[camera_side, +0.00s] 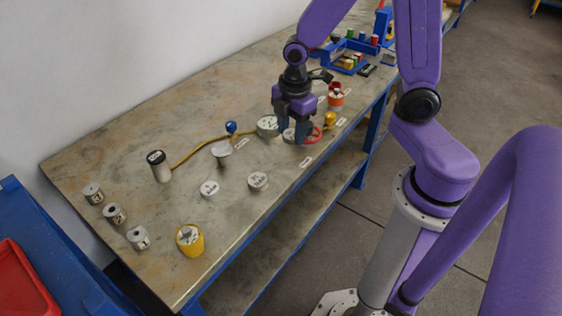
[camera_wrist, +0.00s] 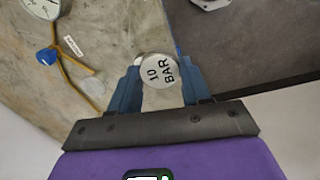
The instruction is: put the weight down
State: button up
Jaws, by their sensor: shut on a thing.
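The weight (camera_wrist: 158,71) is a round silver disc marked "10 BAR". In the wrist view it sits between the two blue fingers of my gripper (camera_wrist: 160,86), which is shut on it. In the side view my gripper (camera_side: 296,130) points down, low over the far part of the bench, with the weight (camera_side: 289,135) at its fingertips. I cannot tell whether the weight touches the bench top. Other pale discs with dark markings lie on the bench: one (camera_side: 209,188) and another (camera_side: 258,181), both nearer the camera.
A round gauge (camera_side: 268,125) is just left of my gripper, and a red ring (camera_side: 313,135) just right. An orange-and-white vessel (camera_side: 336,97) stands behind. A yellow hose (camera_side: 193,151) with a blue knob crosses the bench (camera_side: 130,223). A yellow vessel (camera_side: 190,240) stands near the front.

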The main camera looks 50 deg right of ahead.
jog(key=s+d+f, duration=0.2)
jog(key=s+d, duration=0.1)
jog(key=s, duration=0.5)
send_over(282, 163)
jog(key=f, duration=0.9)
jog(key=shift+s+a+f, duration=0.15)
jog(key=shift+s+f, duration=0.1)
jog(key=shift+f, duration=0.1)
jog(key=shift+w+f, duration=0.15)
jog(key=shift+f, duration=0.15)
jog(key=shift+w+f, duration=0.1)
jog(key=shift+f, duration=1.4)
jog(key=shift+f, duration=0.15)
jog(key=o, duration=1.2)
